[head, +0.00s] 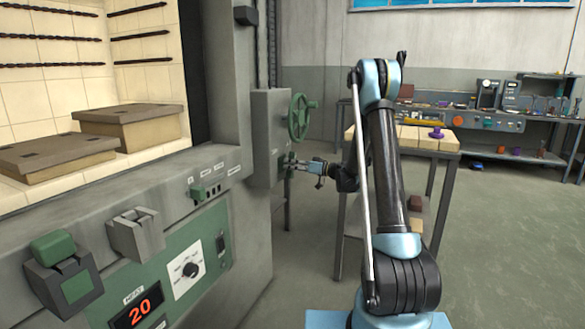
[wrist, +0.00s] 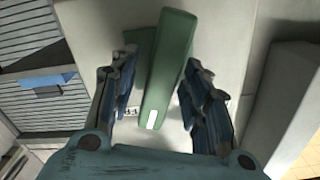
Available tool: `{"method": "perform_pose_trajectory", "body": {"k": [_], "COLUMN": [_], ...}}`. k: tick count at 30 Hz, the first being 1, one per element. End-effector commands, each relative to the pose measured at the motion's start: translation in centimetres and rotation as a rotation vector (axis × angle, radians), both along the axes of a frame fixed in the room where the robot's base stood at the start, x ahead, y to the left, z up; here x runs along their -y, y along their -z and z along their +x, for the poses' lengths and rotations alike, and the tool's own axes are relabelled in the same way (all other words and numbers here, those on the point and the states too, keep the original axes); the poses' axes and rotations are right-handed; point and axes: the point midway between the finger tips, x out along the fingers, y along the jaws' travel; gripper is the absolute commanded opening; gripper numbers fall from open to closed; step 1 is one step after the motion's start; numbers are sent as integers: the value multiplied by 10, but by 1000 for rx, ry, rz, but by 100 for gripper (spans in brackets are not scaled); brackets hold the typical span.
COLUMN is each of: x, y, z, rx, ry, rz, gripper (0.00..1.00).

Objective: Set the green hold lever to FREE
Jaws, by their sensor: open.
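The green hold lever (wrist: 172,62) is a long green bar in the wrist view, running from top centre down between my fingers, slightly tilted. It has a white mark near its lower end. A flat green plate lies behind it, with a small label partly hidden by my left finger. My gripper (wrist: 162,95) is open, with one finger on each side of the lever; I cannot tell whether either touches it. In the head view my gripper (head: 291,164) is at the grey box below the green handwheel, and the lever there is too small to read its setting.
The green handwheel (head: 300,117) sits just above my gripper on the grey box (head: 264,125). The furnace front panel (head: 187,258) with a red "20" display (head: 137,313) is at left. A table (head: 432,147) with pale blocks stands behind my arm. Floor at right is clear.

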Motion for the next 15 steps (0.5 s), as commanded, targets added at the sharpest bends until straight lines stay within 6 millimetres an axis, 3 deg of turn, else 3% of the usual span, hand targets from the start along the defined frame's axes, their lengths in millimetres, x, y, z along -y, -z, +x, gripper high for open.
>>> {"method": "perform_pose_trajectory", "body": {"k": [11, 15], "x": [-5, -5], "y": [0, 0], "z": [2, 2], "rx": [0, 0], "ry": [1, 1], "rz": [0, 0], "gripper": [43, 16]}}
